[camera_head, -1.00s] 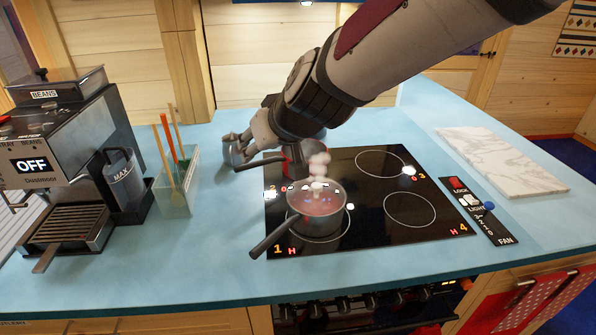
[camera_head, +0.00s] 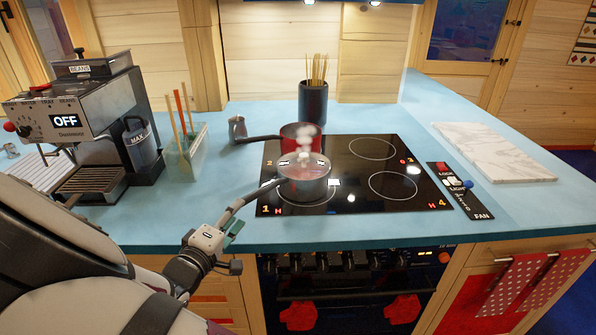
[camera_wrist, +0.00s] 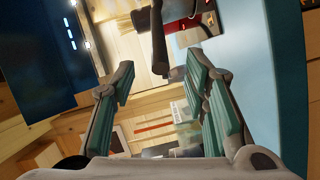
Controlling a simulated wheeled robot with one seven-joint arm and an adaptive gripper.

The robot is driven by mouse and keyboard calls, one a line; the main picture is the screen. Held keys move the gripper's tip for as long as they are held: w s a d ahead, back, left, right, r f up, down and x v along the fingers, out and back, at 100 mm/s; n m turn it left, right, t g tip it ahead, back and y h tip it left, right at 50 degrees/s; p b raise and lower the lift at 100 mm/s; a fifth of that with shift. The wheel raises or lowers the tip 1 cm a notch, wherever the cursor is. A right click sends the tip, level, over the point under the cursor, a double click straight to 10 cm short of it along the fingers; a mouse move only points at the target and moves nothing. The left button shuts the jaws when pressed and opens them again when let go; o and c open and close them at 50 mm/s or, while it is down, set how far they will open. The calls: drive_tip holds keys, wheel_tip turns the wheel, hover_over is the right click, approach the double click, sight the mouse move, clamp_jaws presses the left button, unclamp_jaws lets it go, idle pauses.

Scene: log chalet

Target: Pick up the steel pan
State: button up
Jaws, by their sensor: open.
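The steel pan (camera_head: 305,190) sits on the front left burner of the black cooktop (camera_head: 350,205), with steam above it. Its dark handle (camera_head: 250,197) points toward the front left, past the cooktop. My gripper (camera_head: 232,230) is at the handle's outer end, near the counter's front edge. In the wrist view my gripper (camera_wrist: 165,95) has its teal-padded fingers open and apart. A dark handle (camera_wrist: 158,40) shows beyond and between the fingertips there.
A red pan (camera_head: 300,132) stands right behind the steel pan, its handle pointing left. A small metal jug (camera_head: 238,128), a utensil holder (camera_head: 185,155) and a coffee machine (camera_head: 90,125) stand to the left. A marble board (camera_head: 492,152) lies right.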

sight(262, 189)
drive_tip(key=x, duration=0.7)
drive_tip(key=shift+d, duration=0.4)
drive_tip(key=shift+d+x, duration=0.15)
drive_tip(key=shift+x, duration=1.2)
drive_tip(key=shift+d+x, duration=0.15)
drive_tip(key=shift+x, duration=1.15)
drive_tip(key=shift+s+f, duration=0.1)
drive_tip(key=shift+s, duration=0.1)
clamp_jaws()
drive_tip(key=shift+w+d+r, duration=0.1)
drive_tip(key=shift+r, duration=0.15)
